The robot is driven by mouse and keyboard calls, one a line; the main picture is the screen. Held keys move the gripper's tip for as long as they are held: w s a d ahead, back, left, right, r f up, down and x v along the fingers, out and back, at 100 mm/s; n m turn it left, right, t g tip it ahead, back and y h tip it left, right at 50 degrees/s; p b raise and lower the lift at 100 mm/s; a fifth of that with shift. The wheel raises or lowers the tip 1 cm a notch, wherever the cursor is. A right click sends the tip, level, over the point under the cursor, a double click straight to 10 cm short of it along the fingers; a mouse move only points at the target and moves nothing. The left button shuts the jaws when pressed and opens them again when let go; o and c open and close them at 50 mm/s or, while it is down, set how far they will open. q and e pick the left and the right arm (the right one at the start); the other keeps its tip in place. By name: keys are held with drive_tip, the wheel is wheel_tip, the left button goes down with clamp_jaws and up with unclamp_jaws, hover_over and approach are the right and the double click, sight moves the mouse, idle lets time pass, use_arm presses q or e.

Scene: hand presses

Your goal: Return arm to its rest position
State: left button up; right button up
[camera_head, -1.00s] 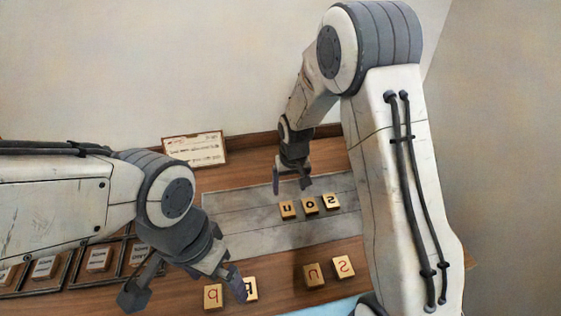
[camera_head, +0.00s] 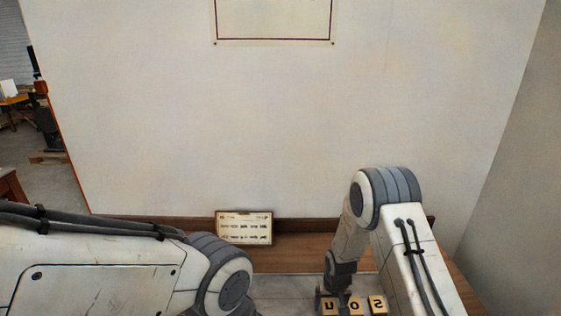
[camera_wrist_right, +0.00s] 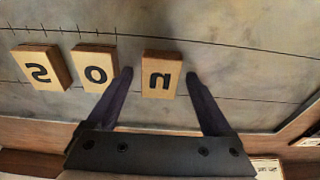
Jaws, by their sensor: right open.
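My right gripper (camera_head: 328,297) is open and shows at the bottom of the head view, by the leftmost of three gold letter blocks. In the wrist view its dark fingers (camera_wrist_right: 160,73) stand either side of the "n" block (camera_wrist_right: 159,80), with a gap on both sides. Its height above the mat is hard to tell. The "o" block (camera_wrist_right: 95,69) and "s" block (camera_wrist_right: 42,68) lie in a row to the left there. My left arm comes in from the left in the head view, and its gripper is below the frame.
The blocks sit on a grey mat (camera_wrist_right: 250,60) on a wooden table (camera_head: 300,262). A framed card (camera_head: 244,227) leans at the table's back edge by the pale wall (camera_head: 230,130). Another wall stands on the right. Open floor shows at far left.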

drive_tip(key=shift+w+r, duration=0.1)
drive_tip(key=shift+r, duration=0.75)
